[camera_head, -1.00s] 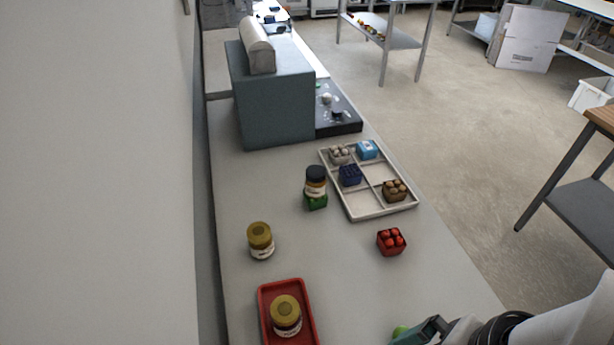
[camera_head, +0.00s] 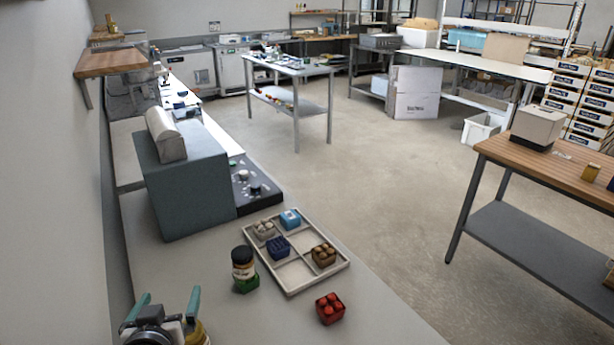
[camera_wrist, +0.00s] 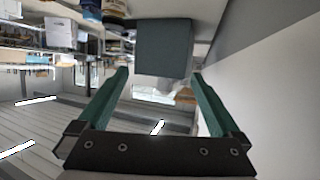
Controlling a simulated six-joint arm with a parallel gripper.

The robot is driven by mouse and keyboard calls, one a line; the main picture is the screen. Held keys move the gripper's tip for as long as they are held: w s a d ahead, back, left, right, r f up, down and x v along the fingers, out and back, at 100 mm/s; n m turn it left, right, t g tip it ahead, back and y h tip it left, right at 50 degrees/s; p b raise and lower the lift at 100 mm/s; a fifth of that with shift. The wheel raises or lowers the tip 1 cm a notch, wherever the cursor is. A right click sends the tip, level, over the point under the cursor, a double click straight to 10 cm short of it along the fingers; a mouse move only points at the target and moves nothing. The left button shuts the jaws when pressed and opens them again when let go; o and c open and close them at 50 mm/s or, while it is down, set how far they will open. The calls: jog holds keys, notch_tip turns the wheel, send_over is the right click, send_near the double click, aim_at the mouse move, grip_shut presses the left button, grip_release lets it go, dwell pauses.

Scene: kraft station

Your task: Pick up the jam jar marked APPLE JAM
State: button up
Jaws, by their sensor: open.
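My gripper (camera_head: 169,297) is at the lower left in the head view, open, with two green fingers pointing away over the counter. A jar with a yellow lid (camera_head: 198,334) shows partly beside and behind it at the bottom edge; the rest is hidden or cut off. A black-lidded jar (camera_head: 242,262) with a pale label stands right of the gripper, at a green carton (camera_head: 246,285). No label is readable, so I cannot tell which is APPLE JAM. In the wrist view my open gripper (camera_wrist: 160,73) has nothing between its fingers.
A grey-blue block (camera_head: 185,190) stands behind on the counter (camera_head: 180,268); it also shows ahead in the wrist view (camera_wrist: 164,46). A divided tray (camera_head: 335,268) holds several small cartons. A carton of red items (camera_head: 330,308) sits in front. A wall runs along the left.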

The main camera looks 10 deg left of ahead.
aim_at(190, 339)
jog(key=f, duration=1.5)
jog(key=shift+w, duration=0.2)
jog(key=x, duration=0.7)
jog(key=shift+a, duration=0.25)
grip_shut()
